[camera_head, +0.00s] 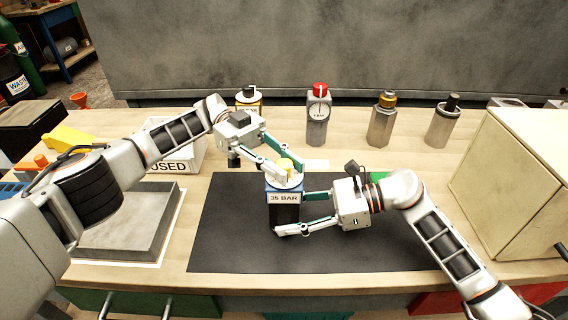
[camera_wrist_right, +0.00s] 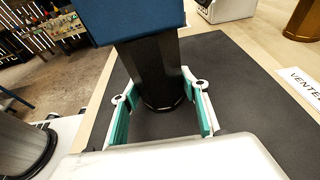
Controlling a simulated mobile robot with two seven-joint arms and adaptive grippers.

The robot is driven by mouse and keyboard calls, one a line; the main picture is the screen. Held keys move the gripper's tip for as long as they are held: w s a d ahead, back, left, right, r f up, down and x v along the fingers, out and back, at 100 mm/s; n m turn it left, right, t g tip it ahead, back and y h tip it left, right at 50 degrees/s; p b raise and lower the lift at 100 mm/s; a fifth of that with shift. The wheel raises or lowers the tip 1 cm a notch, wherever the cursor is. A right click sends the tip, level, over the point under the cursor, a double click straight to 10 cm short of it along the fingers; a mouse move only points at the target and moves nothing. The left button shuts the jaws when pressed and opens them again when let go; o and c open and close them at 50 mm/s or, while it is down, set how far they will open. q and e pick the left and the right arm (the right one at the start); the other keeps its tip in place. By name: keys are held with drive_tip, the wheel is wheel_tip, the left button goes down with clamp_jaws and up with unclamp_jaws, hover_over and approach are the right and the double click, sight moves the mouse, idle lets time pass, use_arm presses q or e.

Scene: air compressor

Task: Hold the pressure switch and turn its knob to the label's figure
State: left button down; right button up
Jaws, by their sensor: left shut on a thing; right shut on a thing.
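My right gripper (camera_head: 291,212) comes from the right and is shut on the switch's body. In the right wrist view its two fingers flank the black lower body (camera_wrist_right: 152,75). The knob's pointer and scale are not readable.
A red-topped gauge (camera_head: 318,110), a brass-topped fitting (camera_head: 382,122) and a black-topped fitting (camera_head: 444,122) stand behind. A cream box (camera_head: 515,165) is at right, a grey plate (camera_head: 125,225) at left, a "USED" box (camera_head: 180,165) behind it. The mat's front is clear.

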sight(284, 162)
use_arm(q)
drive_tip(key=shift+f, duration=0.35)
drive_tip(key=c, duration=1.8)
unclamp_jaws()
drive_tip(key=shift+o, duration=0.2)
drive_tip(key=shift+r, duration=0.15)
drive_tip(key=shift+r, duration=0.15)
wheel_tip(284, 162, up, 10)
drive_tip(key=shift+f, duration=0.1)
drive_tip(key=shift+o, duration=0.2)
